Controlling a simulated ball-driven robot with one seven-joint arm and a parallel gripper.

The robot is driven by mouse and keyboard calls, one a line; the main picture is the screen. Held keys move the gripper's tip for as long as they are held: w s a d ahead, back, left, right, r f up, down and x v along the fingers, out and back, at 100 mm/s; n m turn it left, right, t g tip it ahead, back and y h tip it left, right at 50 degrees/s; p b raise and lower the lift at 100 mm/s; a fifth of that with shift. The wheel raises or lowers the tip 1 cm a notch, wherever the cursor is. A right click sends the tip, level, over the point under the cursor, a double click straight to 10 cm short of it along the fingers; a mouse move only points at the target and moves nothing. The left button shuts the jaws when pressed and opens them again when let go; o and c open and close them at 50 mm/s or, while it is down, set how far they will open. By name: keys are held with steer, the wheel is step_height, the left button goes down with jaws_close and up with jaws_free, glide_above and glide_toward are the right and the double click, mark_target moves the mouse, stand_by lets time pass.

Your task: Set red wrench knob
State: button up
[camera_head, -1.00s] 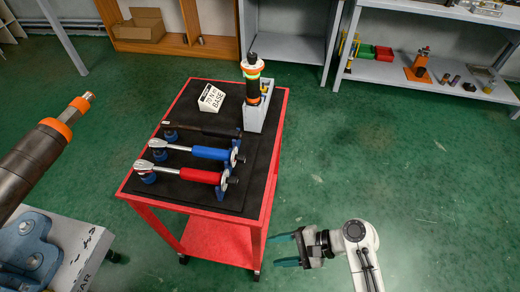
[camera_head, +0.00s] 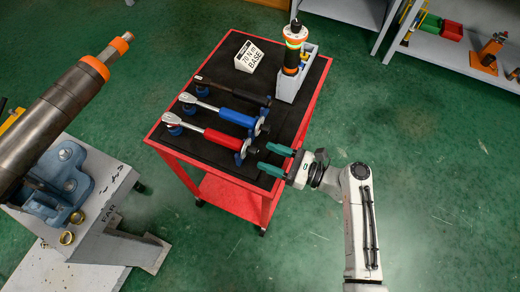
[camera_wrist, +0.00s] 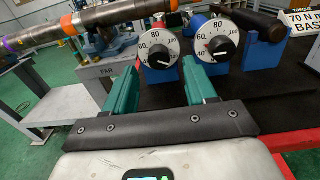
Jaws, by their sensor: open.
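The red torque wrench (camera_head: 205,134) lies on the black top of the red cart, nearest its front edge, with its knob end toward the right. In the wrist view its white dial with a black knob (camera_wrist: 159,57) sits ahead and reads from about 40 to 100. My gripper (camera_head: 273,159) is open with green fingers, at the cart's right edge beside the red wrench's knob end. In the wrist view the fingers (camera_wrist: 162,85) are apart, with the knob beyond them and nothing between them.
The blue wrench's dial (camera_wrist: 215,41) stands close to the right. A dark wrench (camera_head: 232,89) lies behind it. A "70 N m BASE" sign (camera_head: 249,57) and a grey holder with a black-orange tool (camera_head: 293,59) stand farther back. A pipe in a vise (camera_head: 62,180) is at left.

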mark_target(252, 151)
steer(key=shift+x, duration=1.9)
steer(key=shift+c, duration=0.3)
jaws_close()
